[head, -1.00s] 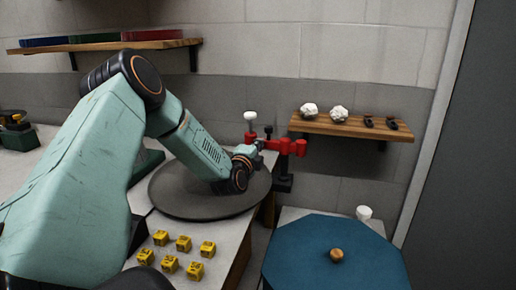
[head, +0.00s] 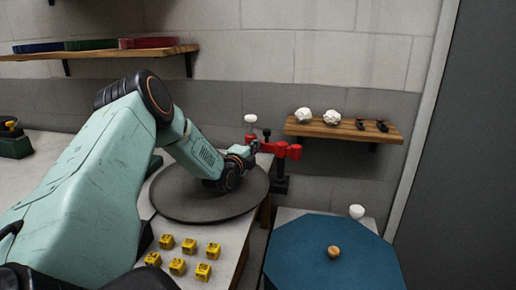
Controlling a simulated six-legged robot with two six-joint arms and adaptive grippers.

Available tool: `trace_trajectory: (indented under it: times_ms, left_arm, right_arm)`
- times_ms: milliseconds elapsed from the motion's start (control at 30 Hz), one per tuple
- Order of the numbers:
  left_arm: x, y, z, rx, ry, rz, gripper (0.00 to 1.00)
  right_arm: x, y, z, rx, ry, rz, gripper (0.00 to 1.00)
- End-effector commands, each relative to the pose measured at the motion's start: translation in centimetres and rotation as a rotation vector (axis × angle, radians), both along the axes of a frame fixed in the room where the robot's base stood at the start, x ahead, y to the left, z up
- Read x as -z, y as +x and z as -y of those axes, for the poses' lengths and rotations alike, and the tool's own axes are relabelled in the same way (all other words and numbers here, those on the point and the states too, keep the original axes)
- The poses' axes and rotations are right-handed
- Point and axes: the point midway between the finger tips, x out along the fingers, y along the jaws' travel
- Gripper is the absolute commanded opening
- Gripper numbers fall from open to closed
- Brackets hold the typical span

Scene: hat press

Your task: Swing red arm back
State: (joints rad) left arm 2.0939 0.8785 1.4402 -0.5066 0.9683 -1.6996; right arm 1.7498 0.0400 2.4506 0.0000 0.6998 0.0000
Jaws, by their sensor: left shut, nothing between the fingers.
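The red arm (head: 282,150) sits on a dark post at the back edge of the counter, below the wooden shelf. It reaches rightward and ends in a red knob-like piece. My left gripper (head: 256,147) is at the left end of the red arm, small and partly hidden by my own wrist. It looks shut with nothing in it. I cannot tell whether it touches the red arm. My right gripper is not in view.
A dark round plate (head: 208,190) lies under my left forearm. Several yellow cubes (head: 189,245) sit at the counter's front. A blue octagonal table (head: 300,255) with a wooden knob (head: 333,252) stands to the right. A wooden shelf (head: 345,130) holds white lumps and dark items.

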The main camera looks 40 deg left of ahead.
Motion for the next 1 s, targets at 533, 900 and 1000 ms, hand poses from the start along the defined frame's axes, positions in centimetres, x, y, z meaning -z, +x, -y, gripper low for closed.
trace_trajectory:
  times_ms: [533, 900, 1000]
  left_arm:
    - [0.1, 4.2, -2.7, -0.012, 0.003, 0.0, 0.0]
    - [0.1, 6.2, -2.9, -0.009, 0.0, 0.0, 0.0]
    - [0.0, 6.5, -2.8, -0.009, 0.001, 0.001, 0.0]
  right_arm:
    - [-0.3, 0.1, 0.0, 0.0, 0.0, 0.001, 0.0]
    - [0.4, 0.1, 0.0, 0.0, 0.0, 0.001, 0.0]
    - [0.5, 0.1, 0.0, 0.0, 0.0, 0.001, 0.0]
